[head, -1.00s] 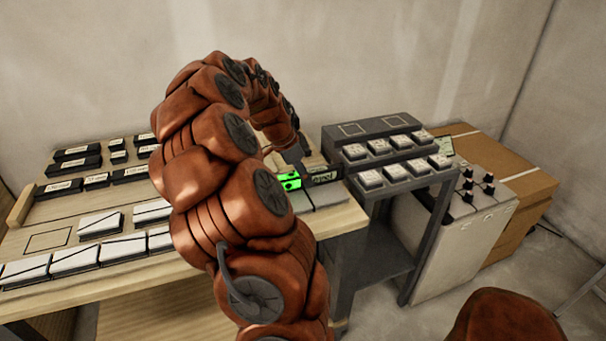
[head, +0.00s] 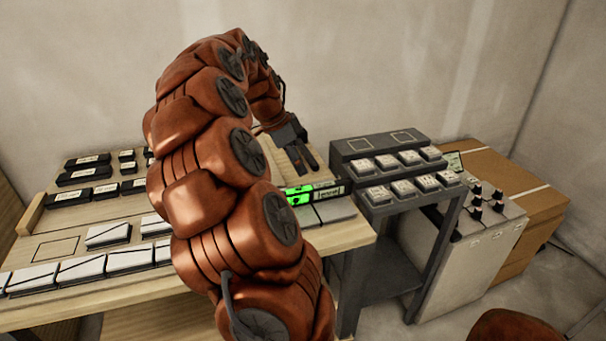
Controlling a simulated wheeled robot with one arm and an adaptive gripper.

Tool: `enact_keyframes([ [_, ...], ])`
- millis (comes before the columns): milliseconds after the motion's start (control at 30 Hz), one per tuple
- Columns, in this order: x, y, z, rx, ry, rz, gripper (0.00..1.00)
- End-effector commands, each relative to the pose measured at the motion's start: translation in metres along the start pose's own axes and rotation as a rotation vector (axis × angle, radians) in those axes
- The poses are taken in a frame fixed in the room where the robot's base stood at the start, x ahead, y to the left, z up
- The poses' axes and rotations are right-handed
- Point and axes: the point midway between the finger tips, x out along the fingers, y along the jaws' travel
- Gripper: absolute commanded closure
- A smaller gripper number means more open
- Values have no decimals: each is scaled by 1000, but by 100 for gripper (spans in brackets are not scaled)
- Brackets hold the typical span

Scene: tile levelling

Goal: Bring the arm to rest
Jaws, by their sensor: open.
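My gripper (head: 304,165) hangs at the end of my orange-brown arm, above the back right part of the wooden bench. Its dark fingers point down and to the right, open, and I see nothing held in them. It is above and behind a labelled dark block with a bright green end (head: 299,197), apart from it as far as I can tell. My arm arches up through the middle of the view and hides part of the bench.
White tiles (head: 131,259) and dark labelled blocks (head: 87,174) lie on the wooden bench (head: 150,288). A grey stepped rack (head: 362,145) with several small white tiles stands to the right. Beyond it are a cabinet with black knobs (head: 470,250) and a cardboard box (head: 530,197).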

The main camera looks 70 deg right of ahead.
Motion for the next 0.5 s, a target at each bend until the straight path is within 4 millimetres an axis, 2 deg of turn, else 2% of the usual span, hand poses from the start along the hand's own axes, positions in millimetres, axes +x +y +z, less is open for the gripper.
enact_keyframes([
  [200, -15, 0, 0, 0, 0, -3, 48],
  [500, -16, 0, 0, 1, 0, -1, 48],
])
